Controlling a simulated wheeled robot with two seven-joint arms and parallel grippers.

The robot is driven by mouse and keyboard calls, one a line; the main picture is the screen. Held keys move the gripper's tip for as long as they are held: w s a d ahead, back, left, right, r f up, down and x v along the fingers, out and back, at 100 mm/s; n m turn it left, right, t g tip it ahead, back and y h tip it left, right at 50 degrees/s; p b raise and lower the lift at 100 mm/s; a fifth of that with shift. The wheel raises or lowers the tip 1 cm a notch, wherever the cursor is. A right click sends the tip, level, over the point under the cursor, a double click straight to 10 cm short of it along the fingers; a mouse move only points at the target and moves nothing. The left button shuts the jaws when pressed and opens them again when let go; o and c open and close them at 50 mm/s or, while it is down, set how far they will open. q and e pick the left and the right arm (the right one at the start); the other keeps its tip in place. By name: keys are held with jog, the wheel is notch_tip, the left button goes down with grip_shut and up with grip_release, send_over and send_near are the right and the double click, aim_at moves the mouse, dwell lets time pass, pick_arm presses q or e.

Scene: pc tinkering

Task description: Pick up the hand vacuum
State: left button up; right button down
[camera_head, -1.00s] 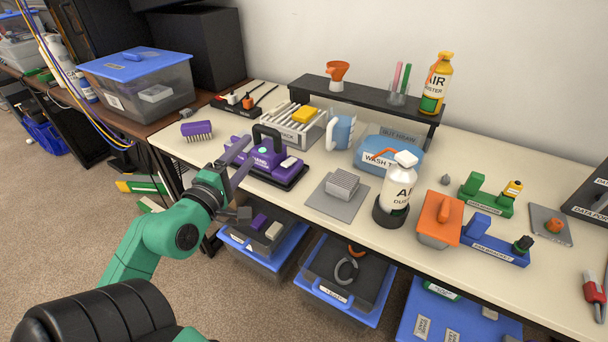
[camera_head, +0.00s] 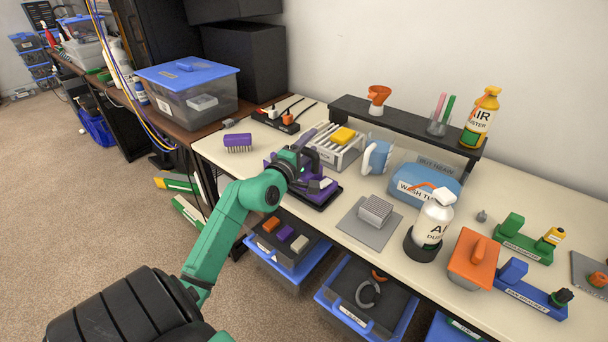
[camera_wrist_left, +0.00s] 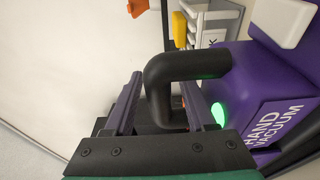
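The hand vacuum (camera_head: 309,188) is a purple body with a black loop handle, standing on a black base on the table. My left gripper (camera_head: 308,143) has come down over it and partly hides it in the head view. In the left wrist view, the vacuum's labelled purple side (camera_wrist_left: 268,88) is at the right. There, the left gripper's fingers (camera_wrist_left: 162,92) are apart, one on each side of the black handle (camera_wrist_left: 162,85). Gaps show between handle and fingers. The right gripper is not in view.
A white rack (camera_head: 339,154) with a yellow block stands just behind the vacuum. A purple brush (camera_head: 238,143) lies to its left, and a grey heatsink on a pad (camera_head: 371,222) sits to its right. A black shelf (camera_head: 398,122) runs along the back.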

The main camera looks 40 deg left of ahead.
pick_arm(q)
grip_shut()
dwell(1.1)
